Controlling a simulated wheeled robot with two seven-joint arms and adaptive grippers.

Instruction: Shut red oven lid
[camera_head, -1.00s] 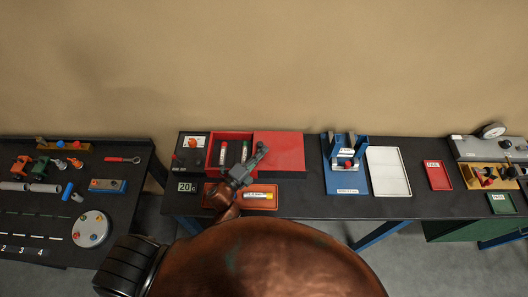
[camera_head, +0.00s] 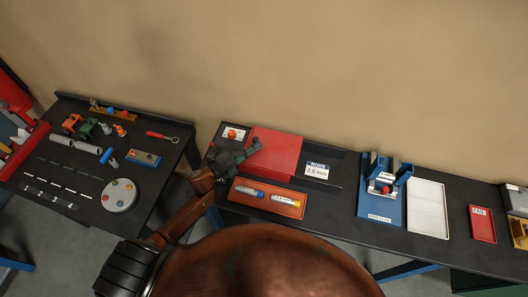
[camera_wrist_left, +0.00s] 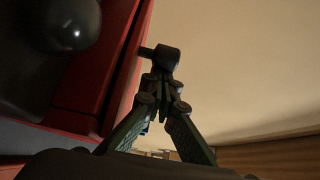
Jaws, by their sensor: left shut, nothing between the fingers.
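The red oven lid (camera_head: 277,153) is a flat red panel in the head view. It lies over the spot where the open red box showed before, and no rods or box inside are visible now. My left gripper (camera_head: 255,143) is shut and empty at the lid's left end. It covers that edge, so I cannot tell whether a gap is left there. In the left wrist view the closed fingers (camera_wrist_left: 163,65) are close beside a red edge (camera_wrist_left: 115,75); touching or not is unclear. My right gripper is not in view.
A black plate with a "RODS 2.0 mm" label (camera_head: 317,170) is bare right of the lid. An orange tray (camera_head: 235,199) with two tubes lies in front. A blue stand (camera_head: 377,205) and white tray (camera_head: 428,207) are farther right. A second table (camera_head: 65,170) holds small parts.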

